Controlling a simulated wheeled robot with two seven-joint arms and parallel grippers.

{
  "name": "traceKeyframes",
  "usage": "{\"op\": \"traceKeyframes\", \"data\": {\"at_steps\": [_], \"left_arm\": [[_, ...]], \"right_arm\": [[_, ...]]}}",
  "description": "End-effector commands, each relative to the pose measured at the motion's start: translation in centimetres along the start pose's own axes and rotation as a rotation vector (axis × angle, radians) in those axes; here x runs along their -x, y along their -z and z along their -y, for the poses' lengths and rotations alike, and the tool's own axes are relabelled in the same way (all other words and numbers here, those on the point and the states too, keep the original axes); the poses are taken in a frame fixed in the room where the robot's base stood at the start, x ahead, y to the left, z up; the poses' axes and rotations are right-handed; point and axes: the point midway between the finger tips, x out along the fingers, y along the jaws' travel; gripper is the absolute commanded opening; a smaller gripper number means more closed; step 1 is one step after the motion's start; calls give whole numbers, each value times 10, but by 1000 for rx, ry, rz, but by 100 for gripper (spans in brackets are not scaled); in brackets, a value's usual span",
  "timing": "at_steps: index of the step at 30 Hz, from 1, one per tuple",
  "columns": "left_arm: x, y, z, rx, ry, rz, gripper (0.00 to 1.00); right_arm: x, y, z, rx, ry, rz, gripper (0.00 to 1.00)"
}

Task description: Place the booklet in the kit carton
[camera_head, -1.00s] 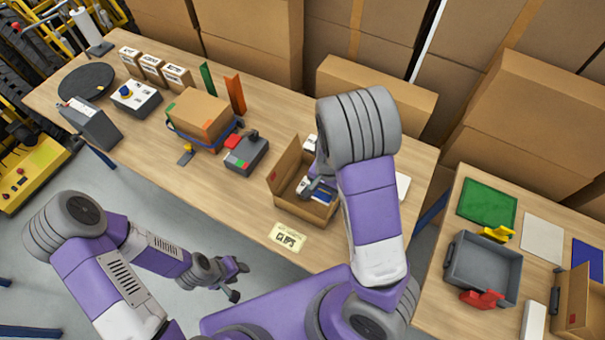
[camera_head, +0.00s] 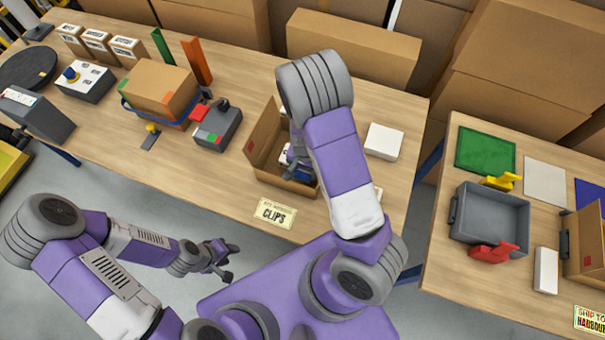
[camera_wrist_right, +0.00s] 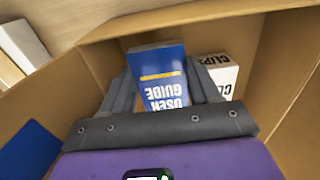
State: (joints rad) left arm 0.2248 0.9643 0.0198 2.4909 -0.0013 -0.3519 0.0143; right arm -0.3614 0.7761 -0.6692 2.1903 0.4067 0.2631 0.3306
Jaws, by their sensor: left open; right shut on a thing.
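The booklet (camera_wrist_right: 160,78), blue with a "USER GUIDE" cover and a yellow line, is between the fingers of my right gripper (camera_wrist_right: 165,95) in the right wrist view. The kit carton (camera_head: 262,128) is an open brown box on the long table. Its walls also surround the booklet in the right wrist view (camera_wrist_right: 285,110). In the head view my right forearm and wrist partly hide the carton's inside. Whether the booklet touches the floor cannot be told. My left gripper (camera_head: 222,264) is open and empty in front of the table.
A CLIPS sign (camera_head: 274,213) lies before the carton. A white box (camera_head: 384,141) is to its right. A grey device (camera_head: 217,127) and a strapped carton (camera_head: 158,90) are to its left. The right table has a grey tray (camera_head: 490,215) and another carton (camera_head: 590,240).

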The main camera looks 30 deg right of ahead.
Motion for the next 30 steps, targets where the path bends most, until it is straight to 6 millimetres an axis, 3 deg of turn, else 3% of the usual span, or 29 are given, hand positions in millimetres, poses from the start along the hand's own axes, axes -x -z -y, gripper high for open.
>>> {"op": "traceKeyframes", "data": {"at_steps": [12,23,24,26,30], "left_arm": [[-12,1,5,0,0,0,43],[-15,1,5,0,0,0,43],[-15,1,6,0,0,0,43],[-14,1,5,0,0,0,43],[-14,1,5,0,0,0,43]], "right_arm": [[-46,0,0,-1,0,0,28],[-49,0,1,0,2,-1,28],[-50,0,1,0,1,-1,63],[-49,0,1,0,1,-1,72],[-48,0,1,0,1,-1,72]]}}
